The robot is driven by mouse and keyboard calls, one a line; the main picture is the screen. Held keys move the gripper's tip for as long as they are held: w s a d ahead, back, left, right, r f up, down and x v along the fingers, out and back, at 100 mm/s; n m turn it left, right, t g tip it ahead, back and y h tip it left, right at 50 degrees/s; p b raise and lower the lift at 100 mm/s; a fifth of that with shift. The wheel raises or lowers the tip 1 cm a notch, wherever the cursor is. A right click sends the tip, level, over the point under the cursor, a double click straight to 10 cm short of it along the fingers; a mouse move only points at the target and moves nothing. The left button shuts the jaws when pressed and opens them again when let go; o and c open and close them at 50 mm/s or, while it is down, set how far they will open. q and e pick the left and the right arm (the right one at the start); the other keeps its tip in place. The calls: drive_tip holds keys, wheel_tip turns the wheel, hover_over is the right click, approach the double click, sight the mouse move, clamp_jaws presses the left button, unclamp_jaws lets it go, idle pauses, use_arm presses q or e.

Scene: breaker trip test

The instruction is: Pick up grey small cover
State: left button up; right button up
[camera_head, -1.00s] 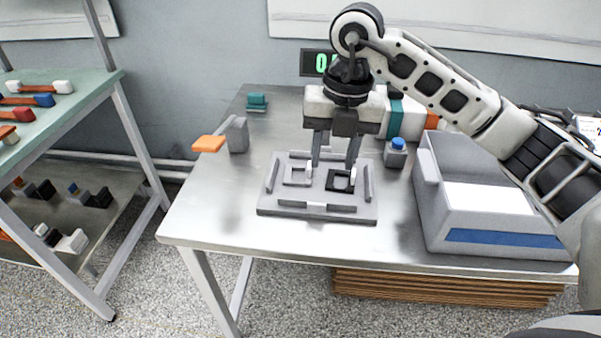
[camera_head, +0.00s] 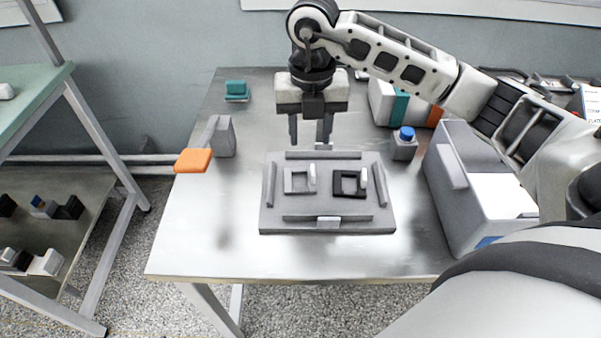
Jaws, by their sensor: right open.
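My right gripper (camera_head: 309,143) is open and points down, with nothing between its fingers. It hangs at the rear edge of a grey fixture plate (camera_head: 275,222) on the metal table. A small light-grey piece (camera_head: 323,147) shows by its right fingertip; I cannot tell whether they touch. The plate bears a grey square frame (camera_head: 291,187) on the left and a black square piece (camera_head: 349,192) on the right, with grey bars around them. I cannot tell for certain which grey part is the small cover. My left gripper is out of view.
A grey stand with an orange paddle (camera_head: 193,160) is left of the plate. A blue-topped button box (camera_head: 404,146) and a large grey case (camera_head: 458,190) stand right. A teal block (camera_head: 236,91) is at the back left. The table's front left is clear.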

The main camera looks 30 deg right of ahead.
sight(312, 169)
wheel_tip(312, 169, down, 5)
drive_tip(key=shift+s+d+f+p, duration=0.15)
drive_tip(key=shift+f+p, duration=0.15)
drive_tip(key=shift+f, duration=1.05)
drive_tip(key=shift+s+f+p, duration=0.15)
drive_tip(key=shift+f+p, duration=0.15)
drive_tip(key=shift+f, duration=1)
clamp_jaws()
